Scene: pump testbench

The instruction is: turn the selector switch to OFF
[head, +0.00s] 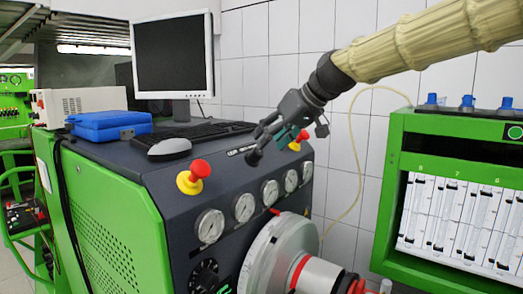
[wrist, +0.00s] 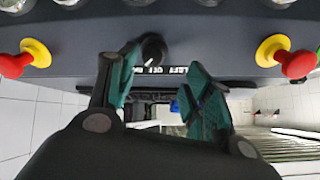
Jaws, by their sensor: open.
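The selector switch (wrist: 153,48) is a round black knob on the dark panel, with a line of white lettering beside it in the wrist view. In the head view its knob (head: 254,157) shows just below my gripper (head: 269,139), between two red buttons. The pointer direction is too small to read surely. In the wrist view my gripper (wrist: 163,68) is open, with teal fingers apart and nothing between them. The left finger is close beside the knob and covers part of the lettering; I cannot tell if it touches.
Red mushroom buttons on yellow bases stand left (head: 194,177) and right (head: 299,141) of the switch. Several gauges (head: 244,207) line the panel below.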

